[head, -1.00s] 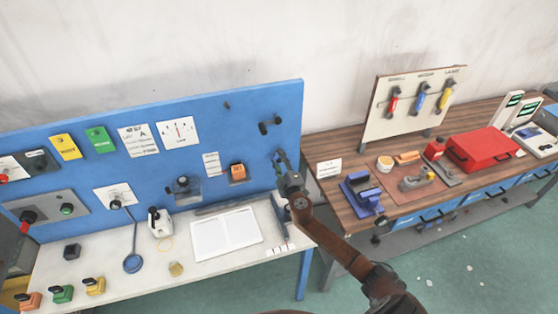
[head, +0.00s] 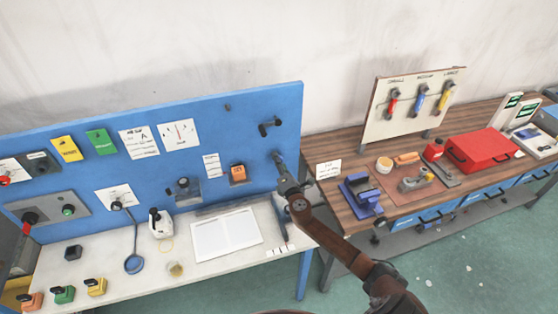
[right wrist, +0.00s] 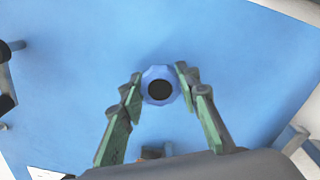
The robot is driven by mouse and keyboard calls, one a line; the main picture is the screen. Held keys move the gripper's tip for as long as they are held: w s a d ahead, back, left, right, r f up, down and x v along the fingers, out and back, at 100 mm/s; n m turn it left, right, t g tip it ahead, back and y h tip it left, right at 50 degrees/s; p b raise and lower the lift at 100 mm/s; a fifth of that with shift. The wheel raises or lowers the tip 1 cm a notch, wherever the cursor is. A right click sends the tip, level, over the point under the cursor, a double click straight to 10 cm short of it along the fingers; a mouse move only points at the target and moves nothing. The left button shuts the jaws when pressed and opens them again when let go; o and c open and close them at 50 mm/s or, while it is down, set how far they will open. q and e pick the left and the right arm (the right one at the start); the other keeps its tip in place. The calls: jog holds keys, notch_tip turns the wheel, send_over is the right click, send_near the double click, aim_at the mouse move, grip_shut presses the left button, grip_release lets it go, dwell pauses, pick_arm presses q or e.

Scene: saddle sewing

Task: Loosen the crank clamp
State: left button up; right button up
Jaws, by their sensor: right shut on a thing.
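A blue faceted knob (right wrist: 160,86) with a black centre sticks out of the blue board and appears to be the clamp's knob. My right gripper (right wrist: 160,84) is shut on it, with a green finger on each side. In the head view my right gripper (head: 278,157) is at the board's right part and mostly hides the knob. A dark crank handle (head: 270,126) is on the board just above the gripper, apart from it. My left gripper is not in view.
The blue board (head: 225,115) carries cards, switches and an orange device (head: 238,173) left of my gripper. A wooden bench (head: 340,190) with tools stands to the right.

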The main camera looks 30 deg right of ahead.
jog(key=n+p, duration=0.1)
jog(key=n, duration=0.5)
jog(key=shift+p, duration=0.3)
jog(key=shift+f+n, duration=0.1)
jog(key=shift+n, duration=0.2)
jog(key=o, duration=1.2)
jog(key=v, duration=1.2)
jog(key=shift+s+d, duration=0.1)
